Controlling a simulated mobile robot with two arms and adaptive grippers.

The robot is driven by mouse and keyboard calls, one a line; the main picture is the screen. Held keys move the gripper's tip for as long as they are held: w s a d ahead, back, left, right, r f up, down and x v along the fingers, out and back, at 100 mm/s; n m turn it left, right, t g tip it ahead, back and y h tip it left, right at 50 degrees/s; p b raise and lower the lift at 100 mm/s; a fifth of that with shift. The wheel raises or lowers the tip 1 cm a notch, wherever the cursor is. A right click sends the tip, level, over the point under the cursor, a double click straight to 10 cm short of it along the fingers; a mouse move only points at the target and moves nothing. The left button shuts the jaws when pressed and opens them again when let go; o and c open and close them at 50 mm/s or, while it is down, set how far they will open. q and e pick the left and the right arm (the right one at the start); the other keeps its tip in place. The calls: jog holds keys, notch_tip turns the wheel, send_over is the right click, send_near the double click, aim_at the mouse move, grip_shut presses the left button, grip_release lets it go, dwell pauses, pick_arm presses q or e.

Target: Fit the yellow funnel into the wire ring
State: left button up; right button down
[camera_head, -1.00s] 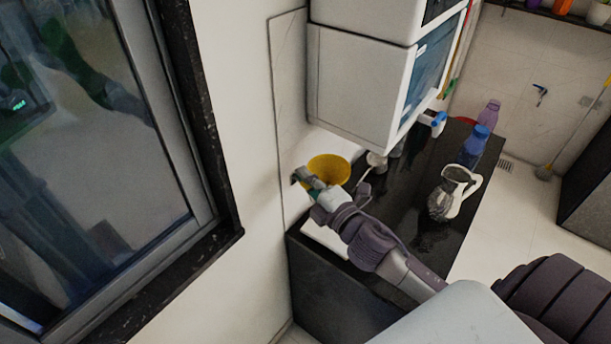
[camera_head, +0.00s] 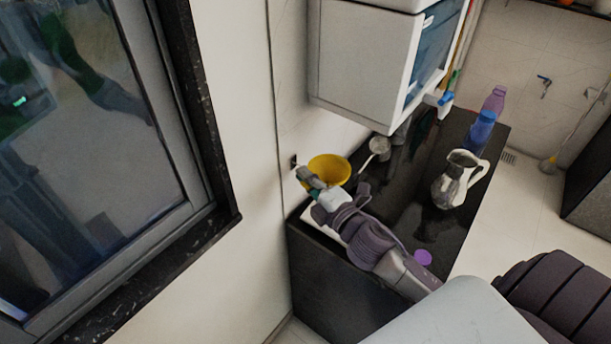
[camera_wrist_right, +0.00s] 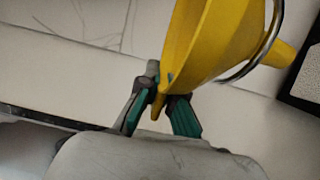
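The yellow funnel (camera_head: 328,168) is at the far left end of the dark counter, beside the wall. My right gripper (camera_head: 307,178) is at its left side. In the right wrist view the funnel (camera_wrist_right: 205,45) is tilted, with its spout toward the right. The silver wire ring (camera_wrist_right: 262,52) curves across the lower cone, and the spout shows beyond it; the ring's far side is hidden. My right gripper's green-padded fingers (camera_wrist_right: 160,92) are close on both sides of a narrow yellow tab at the funnel's edge. My left gripper is not in view.
The white wall cabinet (camera_head: 365,62) hangs just above the counter (camera_head: 415,215). A jug (camera_head: 458,180), a blue bottle (camera_head: 480,132) and a purple bottle (camera_head: 496,99) stand to the right. A purple disc (camera_head: 422,257) shows beside my arm. The window (camera_head: 95,150) is at left.

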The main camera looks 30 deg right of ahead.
jog(key=c, duration=1.2)
grip_release()
jog(key=shift+c, duration=0.2)
jog(key=s+d, duration=0.1)
jog(key=s, duration=1.1)
jog(key=shift+d, duration=0.1)
